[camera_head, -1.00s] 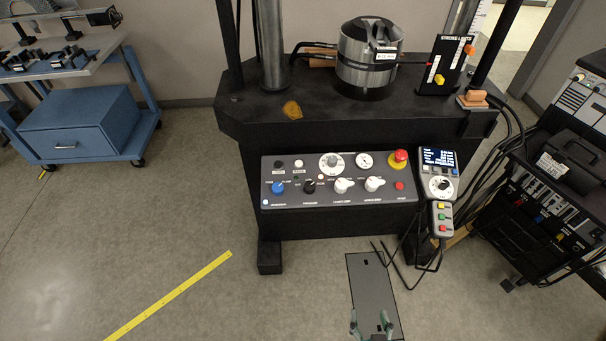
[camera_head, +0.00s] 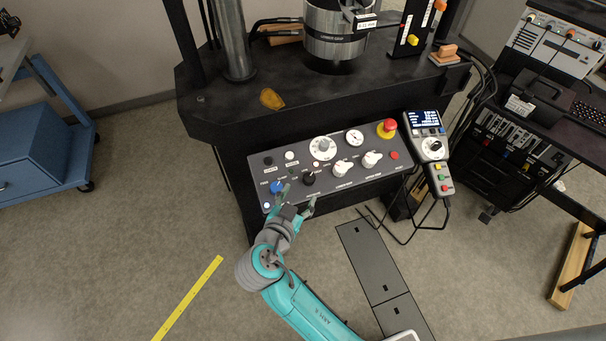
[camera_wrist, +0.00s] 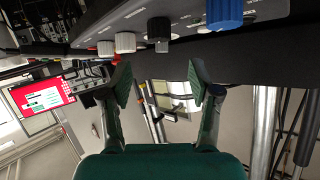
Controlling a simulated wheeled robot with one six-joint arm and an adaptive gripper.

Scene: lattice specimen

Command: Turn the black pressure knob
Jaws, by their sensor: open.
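The black pressure knob (camera_head: 309,179) sits on the sloped grey control panel (camera_head: 262,196), just right of the blue knob (camera_head: 277,187) and left of a white knob (camera_head: 342,167). My gripper (camera_head: 298,196) is open and empty just in front of the panel's lower edge, close to the black knob and apart from it. In the wrist view the black knob (camera_wrist: 158,29) shows above the gap between my two green fingers (camera_wrist: 158,82). The blue knob (camera_wrist: 224,13) lies to its right and a white knob (camera_wrist: 125,42) to its left.
A red emergency button (camera_head: 387,127) sits at the panel's upper right. A hand controller (camera_head: 430,146) with a loose cable hangs right of the panel. A yellow floor strip (camera_head: 190,296) lies at lower left. The floor in front is mostly clear.

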